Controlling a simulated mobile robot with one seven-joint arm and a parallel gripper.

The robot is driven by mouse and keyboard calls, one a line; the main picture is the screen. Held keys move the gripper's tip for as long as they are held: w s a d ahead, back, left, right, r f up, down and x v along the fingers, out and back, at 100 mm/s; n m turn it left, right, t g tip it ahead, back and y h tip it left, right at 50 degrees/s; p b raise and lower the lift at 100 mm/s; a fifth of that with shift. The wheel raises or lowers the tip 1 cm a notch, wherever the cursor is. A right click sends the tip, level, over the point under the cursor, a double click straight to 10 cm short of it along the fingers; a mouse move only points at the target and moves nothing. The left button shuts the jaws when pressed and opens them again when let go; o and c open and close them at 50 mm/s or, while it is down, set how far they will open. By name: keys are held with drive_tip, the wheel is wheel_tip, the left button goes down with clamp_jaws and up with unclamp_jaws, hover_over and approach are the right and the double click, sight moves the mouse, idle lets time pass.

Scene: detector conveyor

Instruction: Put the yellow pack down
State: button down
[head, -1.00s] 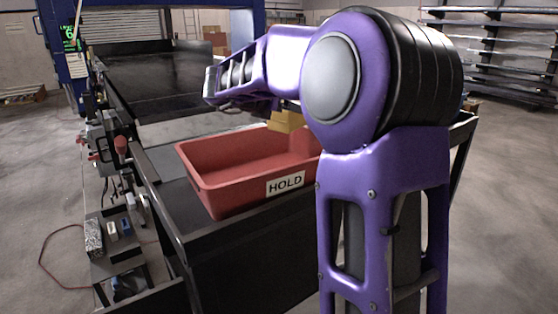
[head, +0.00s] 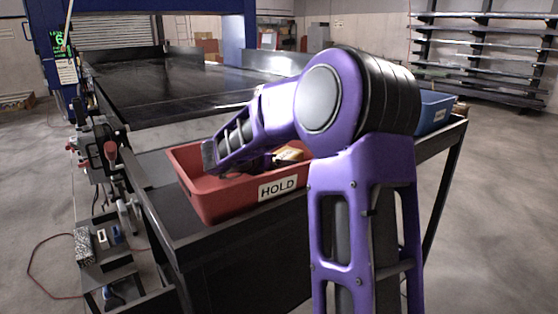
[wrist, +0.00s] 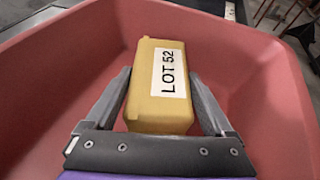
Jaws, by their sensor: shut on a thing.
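The yellow pack (wrist: 144,108) has a white label reading LOT 52. In the wrist view it sits between the two fingers of my gripper (wrist: 158,95), which is shut on it. The pack is inside the red bin (wrist: 245,60), with bin walls around it. I cannot tell whether it touches the bin floor.
A blue bin (head: 436,112) stands at the right end of the bench, partly behind my arm. The dark conveyor (head: 160,90) runs behind the red bin. A side shelf with small items (head: 103,242) is at the lower left. Metal racks stand at the back right.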

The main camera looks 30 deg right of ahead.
unclamp_jaws()
drive_tip(key=v, duration=1.2)
drive_tip(key=shift+s+b, duration=0.1)
drive_tip(key=shift+b, duration=0.2)
